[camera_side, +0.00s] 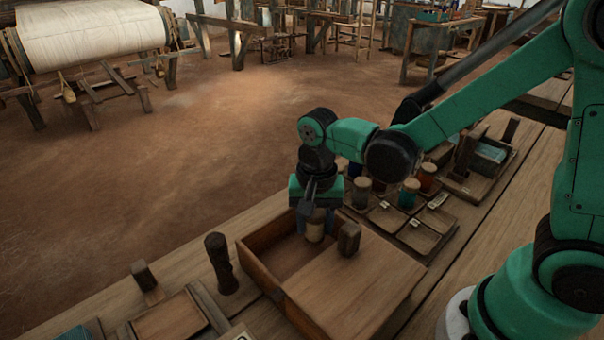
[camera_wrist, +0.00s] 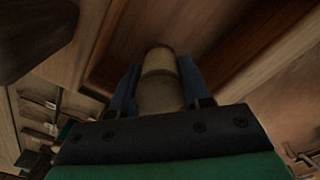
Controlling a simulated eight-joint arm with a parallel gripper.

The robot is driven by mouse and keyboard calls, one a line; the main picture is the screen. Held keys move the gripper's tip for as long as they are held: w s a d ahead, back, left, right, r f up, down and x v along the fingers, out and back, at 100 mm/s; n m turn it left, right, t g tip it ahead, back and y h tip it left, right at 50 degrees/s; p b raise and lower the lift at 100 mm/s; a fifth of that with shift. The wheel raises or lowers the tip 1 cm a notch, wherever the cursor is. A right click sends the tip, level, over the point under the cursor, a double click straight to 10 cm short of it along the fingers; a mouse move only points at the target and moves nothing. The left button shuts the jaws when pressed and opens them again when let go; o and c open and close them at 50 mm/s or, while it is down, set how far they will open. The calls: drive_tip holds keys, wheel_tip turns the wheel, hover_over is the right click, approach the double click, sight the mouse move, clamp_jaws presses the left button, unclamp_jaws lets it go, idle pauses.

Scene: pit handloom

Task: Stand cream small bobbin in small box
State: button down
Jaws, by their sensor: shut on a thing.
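My gripper (camera_side: 316,219) points down over the wooden box (camera_side: 262,264) and is shut on the cream small bobbin (camera_side: 315,230). The bobbin is upright between the fingers, with a darker wooden end on top. In the wrist view the bobbin (camera_wrist: 159,85) sits between the two bluish fingers of my gripper (camera_wrist: 158,88). The box has an open compartment at its left and back and a flat wooden lid (camera_side: 352,287) over the rest. The bobbin is at the open part; I cannot tell whether its lower end touches the box floor.
A dark wooden knob (camera_side: 349,239) stands on the lid close to the bobbin. Behind are small trays (camera_side: 386,217) and several upright bobbins, including a teal one (camera_side: 408,193). A dark peg (camera_side: 221,263) stands left of the box.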

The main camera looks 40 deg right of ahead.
sight(318, 212)
drive_tip(key=shift+f, duration=1.1)
drive_tip(key=shift+f, duration=0.15)
drive_tip(key=shift+c, duration=2)
unclamp_jaws()
wheel_tip(318, 212, up, 12)
drive_tip(key=shift+r, duration=0.1)
drive_tip(key=shift+s+d+r, duration=0.1)
drive_tip(key=shift+s+d, duration=0.05)
drive_tip(key=d+n+t, duration=0.1)
drive_tip(key=n+t, duration=0.1)
drive_tip(key=n, duration=0.1)
drive_tip(key=s+d+n+t, duration=0.1)
drive_tip(key=d+n+t, duration=0.1)
drive_tip(key=n, duration=0.1)
drive_tip(key=s+d+n+t, duration=0.1)
drive_tip(key=n+t, duration=0.2)
drive_tip(key=shift+s+d+f, duration=0.25)
drive_tip(key=shift+d+f, duration=0.1)
drive_tip(key=shift+d, duration=0.05)
